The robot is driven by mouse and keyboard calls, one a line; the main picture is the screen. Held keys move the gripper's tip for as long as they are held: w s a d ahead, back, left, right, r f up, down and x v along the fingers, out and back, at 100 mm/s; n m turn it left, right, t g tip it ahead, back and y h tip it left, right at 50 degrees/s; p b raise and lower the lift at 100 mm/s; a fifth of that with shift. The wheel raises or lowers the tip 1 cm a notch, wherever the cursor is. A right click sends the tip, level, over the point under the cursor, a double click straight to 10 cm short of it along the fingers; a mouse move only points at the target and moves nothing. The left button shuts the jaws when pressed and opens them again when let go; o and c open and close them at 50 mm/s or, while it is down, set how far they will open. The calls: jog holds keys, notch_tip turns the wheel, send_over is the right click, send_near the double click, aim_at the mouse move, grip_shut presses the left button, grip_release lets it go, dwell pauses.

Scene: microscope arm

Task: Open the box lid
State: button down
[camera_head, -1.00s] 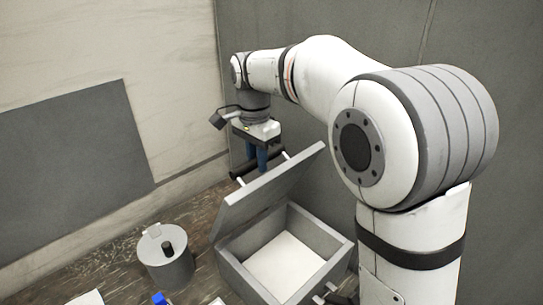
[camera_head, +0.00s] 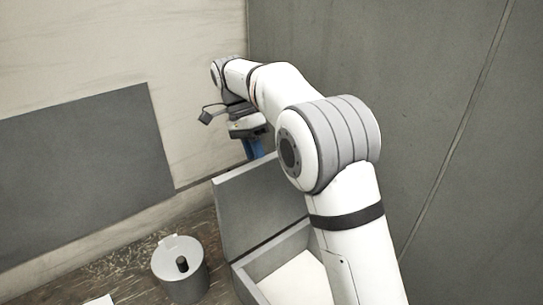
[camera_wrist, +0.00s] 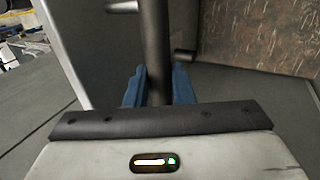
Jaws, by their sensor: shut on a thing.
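The grey box (camera_head: 262,262) stands on the table with a pale inner floor, partly hidden behind my arm. Its grey lid (camera_head: 255,208) stands raised, steeply tilted at the back of the box; it also shows in the wrist view (camera_wrist: 85,45). My gripper (camera_head: 254,148) is behind the lid's upper edge, pointing down. In the wrist view, its blue fingers (camera_wrist: 158,88) are shut around the dark handle bar (camera_wrist: 155,40), which stands off the lid on short posts. The handle is hidden behind the lid in the head view.
A grey round container (camera_head: 182,275) with a dark knob stands left of the box. A white sheet (camera_head: 100,300) shows at the bottom edge. A dark panel (camera_head: 80,180) hangs on the left wall. Grey wall stands close behind my arm.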

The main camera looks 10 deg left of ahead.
jog(key=shift+w+a+f+g+h, duration=0.15)
jog(key=shift+w+a, duration=0.25)
jog(key=shift+w, duration=0.05)
jog(key=shift+w+a+f+g+h, duration=0.15)
jog(key=shift+w+a, duration=0.25)
jog(key=shift+w, duration=0.05)
